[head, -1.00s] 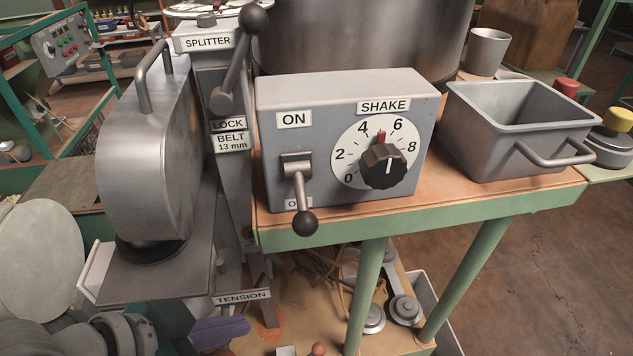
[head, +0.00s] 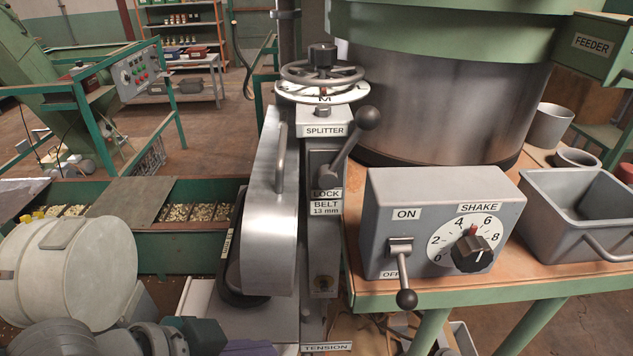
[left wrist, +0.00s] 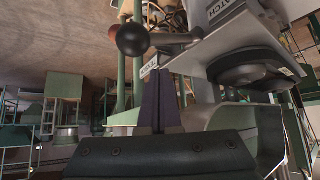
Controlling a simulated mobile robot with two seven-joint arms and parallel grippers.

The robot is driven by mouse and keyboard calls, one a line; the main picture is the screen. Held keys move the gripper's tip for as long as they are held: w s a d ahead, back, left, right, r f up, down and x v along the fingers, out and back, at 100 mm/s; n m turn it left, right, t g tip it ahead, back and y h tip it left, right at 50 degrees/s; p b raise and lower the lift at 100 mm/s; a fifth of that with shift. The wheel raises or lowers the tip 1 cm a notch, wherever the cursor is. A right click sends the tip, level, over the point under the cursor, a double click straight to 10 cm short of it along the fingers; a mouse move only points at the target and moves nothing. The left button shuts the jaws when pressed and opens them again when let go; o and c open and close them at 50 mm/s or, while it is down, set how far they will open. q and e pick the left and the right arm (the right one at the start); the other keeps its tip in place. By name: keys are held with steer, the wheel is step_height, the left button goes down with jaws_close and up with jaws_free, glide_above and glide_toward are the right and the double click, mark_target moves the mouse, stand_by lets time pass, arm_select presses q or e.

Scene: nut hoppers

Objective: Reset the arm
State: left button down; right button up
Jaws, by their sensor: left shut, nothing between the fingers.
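In the left wrist view the two fingers (left wrist: 161,103) lie together, shut and empty. A dark ball-ended handle (left wrist: 133,40) shows beyond them in that view, and a grey plate with a round black part is to the right. I cannot tell whether the fingers touch anything. My right gripper is not in view.
The splitter's metal cover (head: 270,215) stands right of my arm. The grey SHAKE box (head: 430,205) has its lever (head: 402,275) hanging toward OFF. A grey bin (head: 560,215) sits at right.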

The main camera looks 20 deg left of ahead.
arm_select(q)
steer(key=shift+d, duration=0.15)
steer(key=s+d+r+g+p, duration=0.1)
steer(key=s+d+r+p, duration=0.15)
steer(key=r, duration=0.25)
steer(key=s+d+r+g+p, duration=0.1)
steer(key=d+r+p, duration=0.15)
steer(key=r, duration=0.25)
steer(key=s+a+r+n+g+y+p, duration=0.1)
steer(key=s+a+r+n+y+p, duration=0.1)
steer(key=r, duration=0.4)
steer(key=s+a+r+n+g+y+p, duration=0.1)
steer(key=s+a+r+y+p, duration=0.1)
steer(key=s+a+r, duration=0.3)
steer(key=shift+s+a+r+n+p, duration=0.15)
steer(key=shift+s+r+n+p, duration=0.25)
steer(key=shift+r+p, duration=0.25)
